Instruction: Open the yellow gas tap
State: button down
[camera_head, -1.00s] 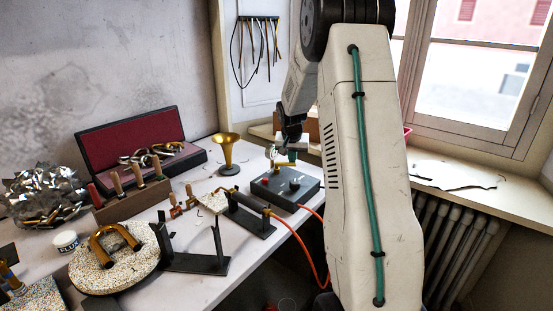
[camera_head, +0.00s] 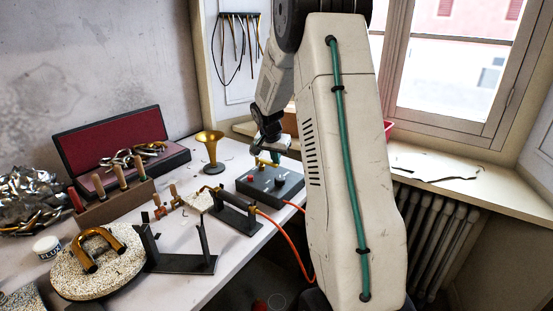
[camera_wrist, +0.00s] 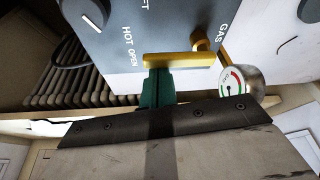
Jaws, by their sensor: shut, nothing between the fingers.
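The control box (camera_head: 262,190) is dark with a grey top and stands at the bench's right end. In the wrist view its panel (camera_wrist: 115,35) shows the words HOT, OPEN and GAS. The yellow gas tap (camera_wrist: 180,60) is a flat yellow bar along the panel's edge, with a yellow post near the word GAS; it also shows in the head view (camera_head: 266,162). My gripper (camera_wrist: 157,80) has green fingers, shut and empty, with their tips right at the bar's left part, by the word OPEN. I cannot tell whether they touch it.
A round pressure gauge (camera_wrist: 234,82) sits to the right of the bar in the wrist view. A brass horn bell (camera_head: 211,148) stands left of the box. A black stand (camera_head: 234,210) and an orange hose (camera_head: 290,240) are near the box's front. A radiator (camera_head: 440,225) is at right.

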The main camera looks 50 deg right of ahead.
aim_at(270, 177)
jog(key=shift+a+f, duration=0.1)
dwell(0.3)
jog(key=w+v, duration=0.1)
jog(key=v, duration=0.9)
jog(key=shift+s, duration=0.1)
